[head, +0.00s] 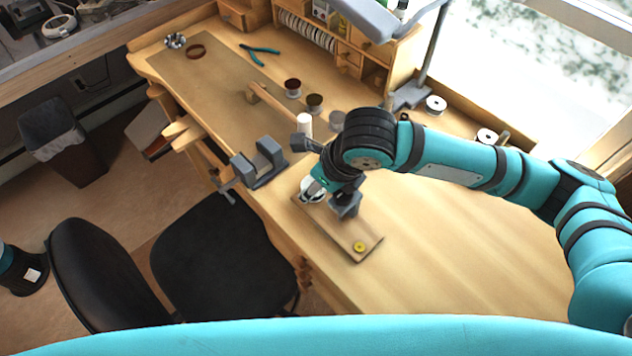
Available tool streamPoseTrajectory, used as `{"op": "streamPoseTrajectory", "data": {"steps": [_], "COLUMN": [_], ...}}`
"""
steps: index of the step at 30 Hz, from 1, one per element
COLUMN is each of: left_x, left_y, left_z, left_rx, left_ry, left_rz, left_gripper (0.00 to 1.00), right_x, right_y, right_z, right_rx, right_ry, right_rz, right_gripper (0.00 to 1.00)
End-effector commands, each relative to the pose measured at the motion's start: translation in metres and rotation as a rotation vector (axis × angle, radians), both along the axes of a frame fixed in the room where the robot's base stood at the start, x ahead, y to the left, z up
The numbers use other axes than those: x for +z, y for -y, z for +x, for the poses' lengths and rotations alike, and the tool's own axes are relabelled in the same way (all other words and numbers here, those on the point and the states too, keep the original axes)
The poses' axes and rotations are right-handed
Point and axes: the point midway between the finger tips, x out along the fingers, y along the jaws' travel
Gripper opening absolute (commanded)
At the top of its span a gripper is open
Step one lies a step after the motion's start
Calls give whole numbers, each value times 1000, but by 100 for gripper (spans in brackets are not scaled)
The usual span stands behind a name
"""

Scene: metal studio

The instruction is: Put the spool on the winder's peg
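The winder is a wooden board (338,228) lying on the bench, with a small yellow disc (360,246) at its near end and a grey block (346,206) beside my gripper. A white spool (309,195) shows at the board's far left end. My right gripper (314,186) points down at this spool, and its fingers overlap it. The wrist hides part of the spool. The peg is not visible, so I cannot tell whether the spool is on it or whether the fingers are pressed on the spool. My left gripper is not in view.
A grey clamp-like block (259,163) stands at the bench's front edge. The bench right of the board is clear.

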Motion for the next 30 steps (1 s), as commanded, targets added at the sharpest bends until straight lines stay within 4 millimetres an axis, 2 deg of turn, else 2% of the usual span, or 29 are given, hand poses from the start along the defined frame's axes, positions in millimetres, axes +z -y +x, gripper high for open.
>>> {"op": "streamPoseTrajectory", "data": {"steps": [1, 7, 17, 22, 30], "left_x": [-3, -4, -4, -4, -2], "left_y": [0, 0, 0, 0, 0], "left_z": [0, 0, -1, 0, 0], "left_rx": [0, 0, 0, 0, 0], "left_ry": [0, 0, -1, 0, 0], "left_rz": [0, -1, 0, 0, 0], "left_gripper": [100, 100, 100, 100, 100], "right_x": [-18, -19, -15, 9, 71], "right_y": [3, 4, 5, 12, 27], "right_z": [-8, -8, -8, -14, -27], "right_rx": [0, 0, 0, 1, 0], "right_ry": [-32, -32, -30, -21, -1], "right_rz": [-21, -21, -21, -19, -6], "right_gripper": [47, 72, 72, 72, 72]}}
